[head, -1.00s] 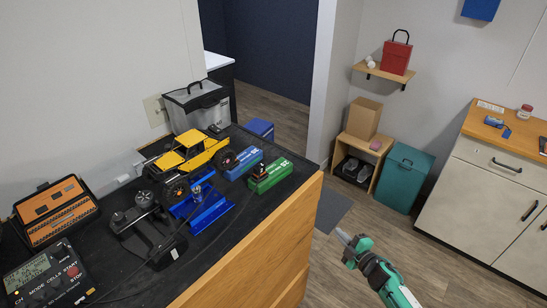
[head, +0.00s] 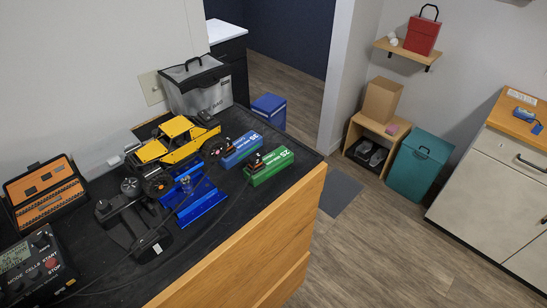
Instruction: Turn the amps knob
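The charger (head: 36,259) is a black box at the lower left of the head view, cut off by the picture's left edge. It has a lit screen (head: 14,258), a red button and labels that read MODE, CELLS, START and STOP. A small black knob (head: 41,241) stands up on its far part, and more dark knobs or buttons lie on its near part. I cannot tell which one is the amps knob. Neither of my grippers is in view.
The black-topped bench holds a yellow crawler (head: 178,143) on a blue stand (head: 200,205), a blue battery (head: 241,150), a green battery (head: 270,166) and an orange-black case (head: 45,193). Cables cross the bench near the charger. The floor (head: 340,250) right of the bench is clear.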

